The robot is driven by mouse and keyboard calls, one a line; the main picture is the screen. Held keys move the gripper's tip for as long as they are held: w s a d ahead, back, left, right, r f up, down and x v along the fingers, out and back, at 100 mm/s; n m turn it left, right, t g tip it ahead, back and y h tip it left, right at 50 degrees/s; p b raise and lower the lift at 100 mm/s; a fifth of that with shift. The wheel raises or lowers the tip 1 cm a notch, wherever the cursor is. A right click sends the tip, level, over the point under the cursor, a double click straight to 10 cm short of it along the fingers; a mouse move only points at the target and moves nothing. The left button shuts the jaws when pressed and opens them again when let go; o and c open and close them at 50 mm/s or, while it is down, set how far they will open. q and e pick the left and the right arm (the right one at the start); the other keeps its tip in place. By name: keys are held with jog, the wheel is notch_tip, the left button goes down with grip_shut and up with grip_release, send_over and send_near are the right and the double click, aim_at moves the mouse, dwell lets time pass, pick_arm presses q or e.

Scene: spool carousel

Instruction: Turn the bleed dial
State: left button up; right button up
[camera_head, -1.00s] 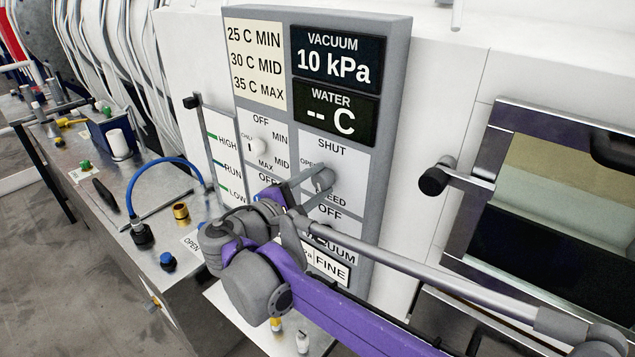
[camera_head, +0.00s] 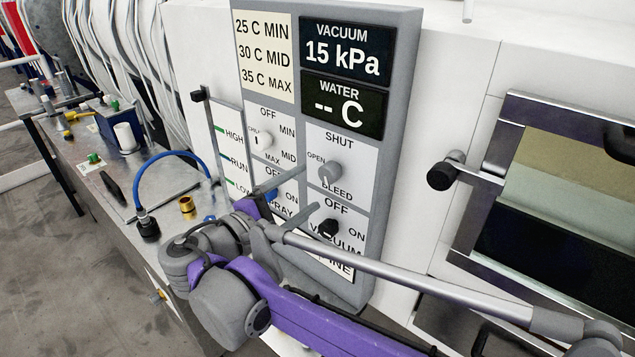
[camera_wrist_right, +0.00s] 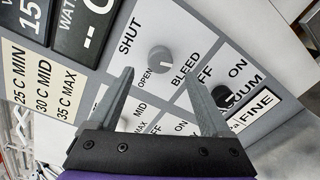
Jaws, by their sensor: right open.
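The bleed dial (camera_head: 330,173) is a round grey knob on the upright control panel, between the words SHUT, OPEN and BLEED. It also shows in the right wrist view (camera_wrist_right: 160,59), ahead of the fingertips. My right gripper (camera_head: 297,193) is open and empty, below and left of the dial in the head view. Its two fingers (camera_wrist_right: 159,75) point toward the panel and are clear of the dial. The vacuum display (camera_head: 345,50) reads 15 kPa. My left gripper is not in view.
A black vacuum knob (camera_head: 327,229) is just below the dial. A white water knob (camera_head: 262,140) is to the left, and a blue spray knob (camera_head: 271,196) is beside my fingers. A windowed door with a handle (camera_head: 446,171) is at the right.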

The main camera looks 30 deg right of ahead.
jog(key=v, duration=0.4)
dwell(0.3)
jog(key=s+d+f+m+g+y, duration=0.1)
jog(key=s+d+f+y, duration=0.25)
jog(key=f, duration=0.45)
jog(key=s+d+f+m+g+y, duration=0.1)
jog(key=s+d+f+y, duration=0.25)
jog(key=f, duration=0.35)
jog(key=s+a+f+m+y, duration=0.3)
jog(key=s+f+y, duration=0.1)
jog(key=f, duration=0.3)
jog(key=s+a+f+m+y, duration=0.3)
jog(key=s+f+m+y, duration=0.1)
jog(key=f, duration=0.4)
jog(key=shift+s+a+f+m+t+y, duration=0.15)
jog(key=shift+s+a+m+t+y, duration=0.2)
jog(key=shift+s+y, duration=0.35)
jog(key=shift+d, duration=0.1)
dwell(3.4)
